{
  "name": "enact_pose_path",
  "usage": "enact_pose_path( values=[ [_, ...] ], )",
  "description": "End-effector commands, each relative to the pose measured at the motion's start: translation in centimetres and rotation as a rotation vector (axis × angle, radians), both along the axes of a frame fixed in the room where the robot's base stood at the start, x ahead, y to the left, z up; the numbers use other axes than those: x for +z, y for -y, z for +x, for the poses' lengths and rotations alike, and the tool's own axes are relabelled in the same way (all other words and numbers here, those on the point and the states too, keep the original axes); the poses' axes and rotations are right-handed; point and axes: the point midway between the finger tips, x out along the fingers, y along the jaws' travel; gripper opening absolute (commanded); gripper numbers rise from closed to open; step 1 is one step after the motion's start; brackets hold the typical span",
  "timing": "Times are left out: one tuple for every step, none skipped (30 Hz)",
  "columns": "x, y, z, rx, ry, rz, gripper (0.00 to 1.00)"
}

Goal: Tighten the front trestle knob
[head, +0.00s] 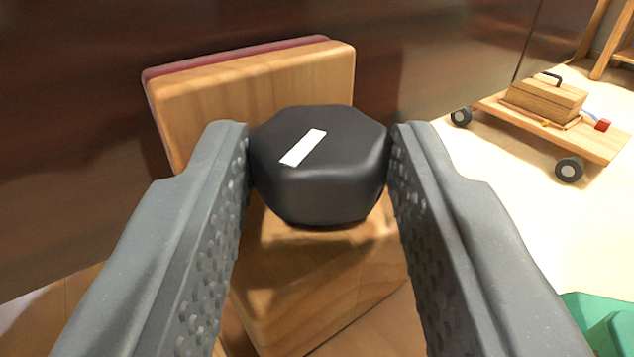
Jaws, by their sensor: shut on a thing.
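The trestle knob (335,185) is a black, faceted knob with a white index mark (303,147) on its top face. The mark slants from lower left to upper right. The knob sits above a wooden trestle block (320,290), in front of an upright wooden pad (250,88) with a dark red backing. My gripper (320,160) is shut on the knob, with one grey finger touching each side. The knob's underside and its stem are hidden.
A dark, glossy brown panel (80,130) stands close behind the pad. A wheeled wooden dolly (590,145) carrying a wooden box (545,98) is on the pale floor at upper right. A green object (605,325) is at lower right. The floor between them is clear.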

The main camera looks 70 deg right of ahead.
Motion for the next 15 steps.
enact_pose_path(
  values=[
    [0.27, -0.34, 0.18, 0.006, 0.006, 0.001, 0.11],
    [0.26, -0.32, 0.17, 0.003, 0.005, 0.000, 0.11],
    [0.27, -0.32, 0.17, -0.001, 0.005, 0.000, 0.11],
    [0.27, -0.32, 0.17, -0.003, 0.006, -0.001, 0.11],
    [0.28, -0.32, 0.16, -0.006, 0.006, -0.002, 0.11],
    [0.30, -0.31, 0.17, -0.009, 0.006, -0.002, 0.11],
    [0.31, -0.30, 0.16, -0.010, 0.006, -0.002, 0.11],
    [0.32, -0.29, 0.16, -0.012, 0.006, -0.002, 0.11],
    [0.34, -0.27, 0.16, -0.014, 0.006, -0.002, 0.11],
    [0.34, -0.26, 0.16, -0.015, 0.007, -0.002, 0.11],
    [0.35, -0.26, 0.16, -0.016, 0.007, -0.002, 0.11],
    [0.36, -0.25, 0.16, -0.016, 0.007, -0.002, 0.11],
    [0.36, -0.24, 0.17, -0.017, 0.007, -0.002, 0.11],
    [0.37, -0.24, 0.17, -0.017, 0.007, -0.002, 0.11],
    [0.38, -0.24, 0.17, -0.017, 0.007, -0.002, 0.11]
  ],
)
